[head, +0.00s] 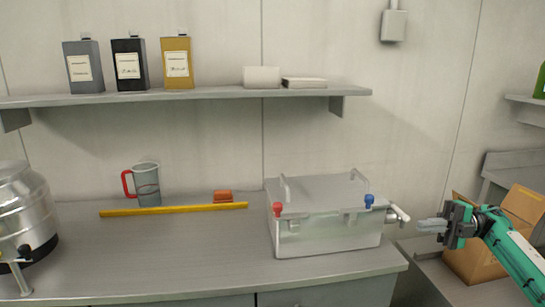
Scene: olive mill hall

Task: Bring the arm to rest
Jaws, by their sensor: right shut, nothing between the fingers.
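My right gripper (433,225) comes in from the right on a green and black arm. Its fingers are shut with nothing between them. It points left, at the right end of the metal box (330,237) with a lid. A spout (398,215) on the box's right side is close to the fingertips; I cannot tell whether they touch. My left gripper is not in view.
A steel drum (22,210) stands at the counter's left. A cardboard box (522,206) is behind my right arm. The counter's front middle (165,262) is clear.

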